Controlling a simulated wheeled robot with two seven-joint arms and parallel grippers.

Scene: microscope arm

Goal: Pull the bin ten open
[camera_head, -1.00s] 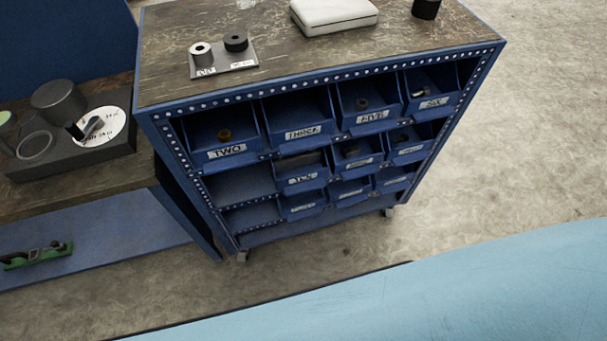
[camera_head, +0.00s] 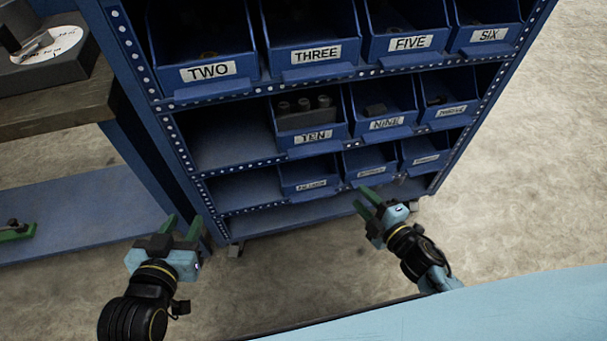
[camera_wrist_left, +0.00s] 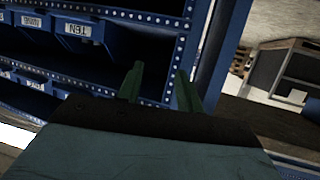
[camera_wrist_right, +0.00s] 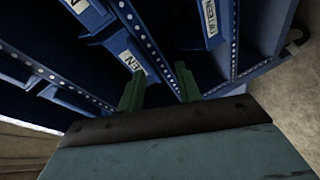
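My left gripper (camera_head: 182,228) is open and empty, in front of the cart's lower left and below the bin. Neither gripper touches the bin. Both pairs of green fingers also show in the wrist views.
A workbench (camera_head: 60,105) stands at the left. Open floor lies right of the cart.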

